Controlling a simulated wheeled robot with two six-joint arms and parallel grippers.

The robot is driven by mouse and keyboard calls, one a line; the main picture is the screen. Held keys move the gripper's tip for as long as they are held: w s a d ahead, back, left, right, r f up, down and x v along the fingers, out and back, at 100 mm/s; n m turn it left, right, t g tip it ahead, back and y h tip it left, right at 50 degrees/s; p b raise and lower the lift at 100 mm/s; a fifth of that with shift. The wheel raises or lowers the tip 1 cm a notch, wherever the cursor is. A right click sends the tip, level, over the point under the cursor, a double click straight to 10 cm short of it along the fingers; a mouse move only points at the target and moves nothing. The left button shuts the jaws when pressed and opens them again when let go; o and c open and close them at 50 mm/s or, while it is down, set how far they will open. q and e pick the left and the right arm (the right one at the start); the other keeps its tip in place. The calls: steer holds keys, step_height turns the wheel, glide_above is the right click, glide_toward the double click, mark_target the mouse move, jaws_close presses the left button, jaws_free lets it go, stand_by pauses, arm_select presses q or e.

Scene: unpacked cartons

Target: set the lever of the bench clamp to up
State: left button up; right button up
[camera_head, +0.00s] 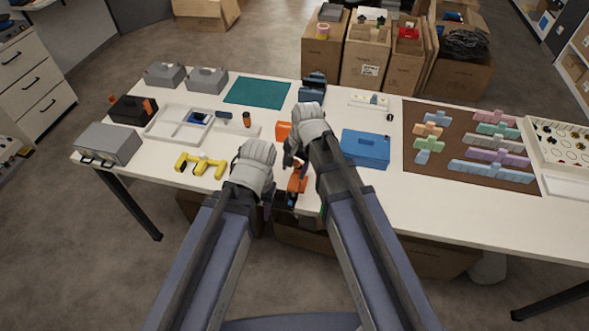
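The bench clamp (297,183) is an orange and dark device at the front edge of the table, between my two forearms. Its lever is hard to make out, so I cannot tell how it stands. My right gripper (291,159) is just above and behind the orange part, very close to it; I cannot tell whether it touches. My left gripper (268,206) is low at the table edge, left of the clamp, and mostly hidden by its own wrist. The finger gaps of both grippers are too small and covered to read.
A blue box (366,149) stands right of my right arm. A yellow handle-like part (201,164) lies left of my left wrist. An orange block (283,131) is behind the grippers. A brown mat (449,178) with coloured pieces covers the right side. White table shows between the yellow part and the clamp.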

jaws_close()
stand_by(1.3)
